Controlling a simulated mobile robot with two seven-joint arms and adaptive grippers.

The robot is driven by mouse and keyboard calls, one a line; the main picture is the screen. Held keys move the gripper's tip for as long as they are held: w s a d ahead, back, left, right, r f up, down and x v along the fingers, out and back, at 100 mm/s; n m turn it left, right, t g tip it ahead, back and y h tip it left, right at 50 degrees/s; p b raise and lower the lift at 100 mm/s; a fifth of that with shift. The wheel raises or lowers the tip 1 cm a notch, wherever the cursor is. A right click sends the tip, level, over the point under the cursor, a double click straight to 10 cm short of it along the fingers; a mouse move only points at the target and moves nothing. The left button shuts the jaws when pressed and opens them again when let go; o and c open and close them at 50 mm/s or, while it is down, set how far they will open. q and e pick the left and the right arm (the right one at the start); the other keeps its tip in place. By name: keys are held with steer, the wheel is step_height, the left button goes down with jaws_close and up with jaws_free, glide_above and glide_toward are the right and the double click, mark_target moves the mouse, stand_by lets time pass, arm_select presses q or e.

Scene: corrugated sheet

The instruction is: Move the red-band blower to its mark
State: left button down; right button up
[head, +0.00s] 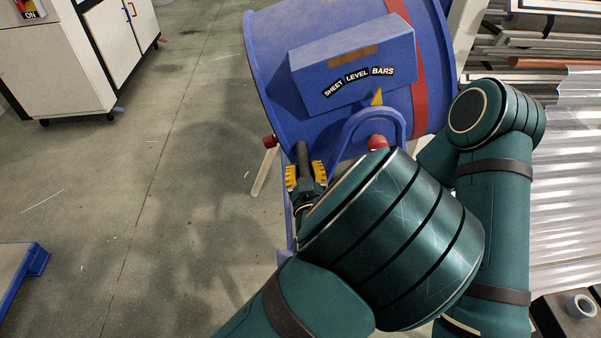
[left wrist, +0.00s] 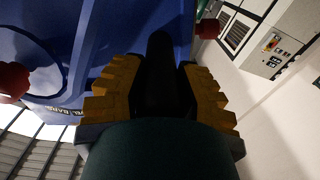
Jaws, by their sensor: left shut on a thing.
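The red-band blower (head: 345,62) is a large blue drum with a red band (head: 410,70) near its right end and a box on its side labelled "SHEET LEVEL BARS". It stands at the top centre of the head view, partly hidden by my arm, and its blue body (left wrist: 110,40) fills the upper left of the left wrist view. My left gripper (head: 305,173), with yellow fingers, is shut on a dark handle bar (head: 303,155) at the blower's near side. In the left wrist view my left gripper (left wrist: 161,78) has the black bar between its fingers. My right gripper and the mark are not seen.
White cabinets (head: 55,60) stand at the upper left. A blue-edged platform (head: 38,262) is at the lower left. A rack with corrugated sheets (head: 565,190) is at the right, close to the blower. The concrete floor (head: 150,190) between is clear.

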arm_select(q)
steer(key=shift+d+f, duration=0.1)
steer(key=shift+f, duration=0.2)
steer(key=shift+r, duration=0.1)
steer(key=c, duration=0.6)
jaws_free()
steer(key=s, duration=1.2)
